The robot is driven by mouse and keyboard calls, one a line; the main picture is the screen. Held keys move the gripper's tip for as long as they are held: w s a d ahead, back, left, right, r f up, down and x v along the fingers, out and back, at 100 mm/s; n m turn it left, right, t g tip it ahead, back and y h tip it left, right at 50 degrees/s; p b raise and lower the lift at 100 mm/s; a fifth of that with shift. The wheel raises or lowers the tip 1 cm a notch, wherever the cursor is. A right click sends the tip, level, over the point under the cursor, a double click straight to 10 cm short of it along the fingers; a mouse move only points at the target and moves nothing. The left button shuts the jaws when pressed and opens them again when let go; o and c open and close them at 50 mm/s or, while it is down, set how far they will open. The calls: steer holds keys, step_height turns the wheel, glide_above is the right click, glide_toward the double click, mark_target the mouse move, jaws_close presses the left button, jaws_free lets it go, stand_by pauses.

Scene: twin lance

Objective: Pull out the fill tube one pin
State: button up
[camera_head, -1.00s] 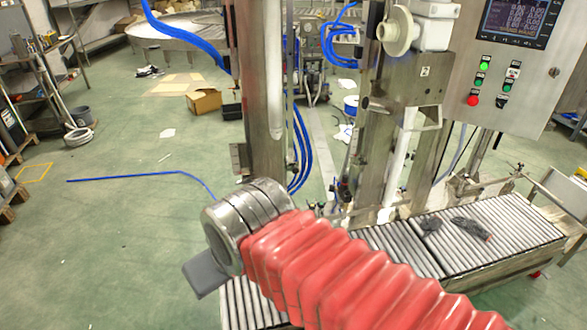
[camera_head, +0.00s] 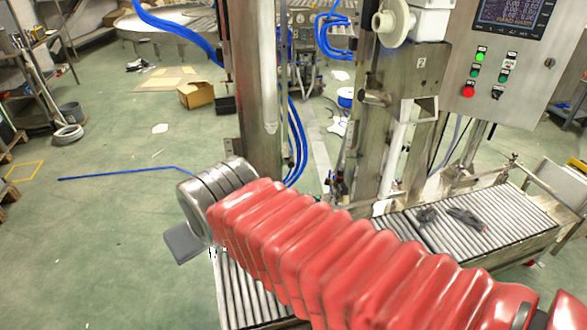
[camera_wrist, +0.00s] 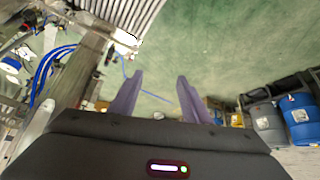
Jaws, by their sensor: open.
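Two upright fill tubes show in the head view: a left tube (camera_head: 269,70) against a steel column and a right white tube (camera_head: 396,150) under a steel block. A short metal stub (camera_head: 375,97) sticks out left from that block; I cannot tell whether it is a pin. No pin is clearly made out. My gripper (camera_wrist: 158,77) is open and empty in the wrist view, its two fingers apart above the green floor. In the head view my red-sleeved arm hides most of the gripper; one grey finger shows left of the columns, low in the picture.
A roller conveyor (camera_head: 485,243) runs at lower right with dark items on it. A control panel (camera_head: 505,70) stands at upper right. Blue hoses (camera_head: 299,145) hang by the left column. A cardboard box (camera_head: 196,95) is on the floor. Open green floor lies left.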

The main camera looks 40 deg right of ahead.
steer(key=w+d+f+m+t+h, duration=0.2)
steer(key=w+d+f, duration=0.2)
steer(key=w+d, duration=0.85)
steer(key=w+d+f+m+t+h, duration=0.2)
steer(key=w+d+f+t, duration=0.15)
steer(key=w+d, duration=0.9)
steer(key=m+t+h, duration=0.3)
steer(key=t+h, duration=0.1)
glide_toward(292, 166)
steer(key=v, duration=0.5)
steer(key=x, duration=1.3)
steer(key=shift+w+d, duration=0.2)
steer(key=shift+w, duration=0.15)
steer(key=shift+c, duration=0.6)
